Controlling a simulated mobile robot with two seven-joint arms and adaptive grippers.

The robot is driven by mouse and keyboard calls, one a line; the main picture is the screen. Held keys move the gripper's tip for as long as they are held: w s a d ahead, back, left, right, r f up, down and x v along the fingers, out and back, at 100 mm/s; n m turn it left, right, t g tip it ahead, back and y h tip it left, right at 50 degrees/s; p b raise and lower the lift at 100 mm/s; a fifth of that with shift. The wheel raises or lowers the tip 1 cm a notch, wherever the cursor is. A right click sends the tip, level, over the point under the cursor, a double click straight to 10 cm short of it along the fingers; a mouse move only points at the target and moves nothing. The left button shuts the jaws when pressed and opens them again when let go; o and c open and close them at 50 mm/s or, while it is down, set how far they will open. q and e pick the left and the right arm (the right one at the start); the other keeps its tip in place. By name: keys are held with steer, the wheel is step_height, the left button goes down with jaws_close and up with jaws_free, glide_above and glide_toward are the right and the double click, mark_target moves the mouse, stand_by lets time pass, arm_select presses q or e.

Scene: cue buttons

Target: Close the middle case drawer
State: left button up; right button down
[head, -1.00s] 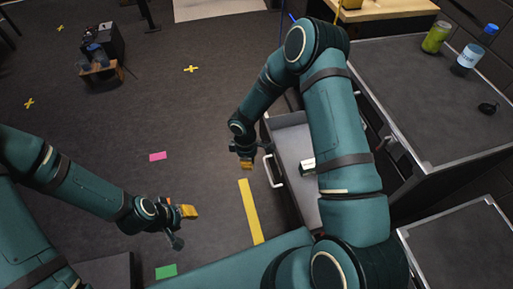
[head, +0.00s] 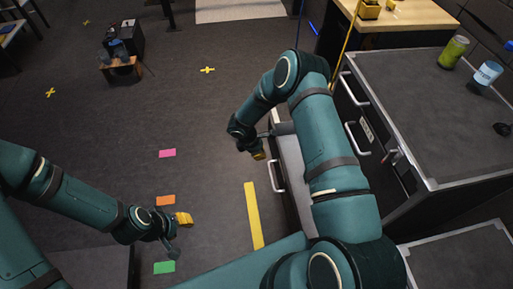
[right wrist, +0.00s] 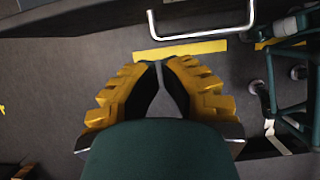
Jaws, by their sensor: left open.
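A drawer (head: 289,150) is pulled out from the dark case (head: 412,180) on the right, its grey inside partly hidden behind my right arm. Its pale bar handle (head: 277,176) faces left; a pale handle (right wrist: 203,36) also shows at the top of the right wrist view. I cannot tell which level this drawer is on. My right gripper (head: 258,154) is by the drawer's far left corner; contact is unclear. In the right wrist view its yellow fingers (right wrist: 162,66) come together with nothing between them. My left gripper (head: 180,230) is open and empty above the floor, well left of the drawer.
Other case fronts with handles (head: 354,90) appear closed. A green can (head: 453,50) and a bottle (head: 487,73) stand on the case top. Pink (head: 167,153), orange (head: 165,200) and green (head: 164,267) floor marks and a yellow strip (head: 254,215) lie left, where floor is clear.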

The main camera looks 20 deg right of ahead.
steer(key=d+f, duration=0.1)
steer(key=d, duration=0.1)
steer(key=s+d+f, duration=0.1)
steer(key=shift+d+f, duration=0.2)
steer(key=shift+d, duration=0.2)
steer(key=shift+s+d, duration=0.1)
steer(key=shift+d, duration=0.45)
steer(key=s+d+b, duration=0.1)
steer(key=s+d, duration=0.1)
steer(key=d, duration=0.7)
steer(key=s+d+b, duration=0.1)
steer(key=s+d, duration=0.1)
steer(key=d, duration=0.8)
steer(key=shift+s+b, duration=0.3)
steer(key=shift+b, duration=0.05)
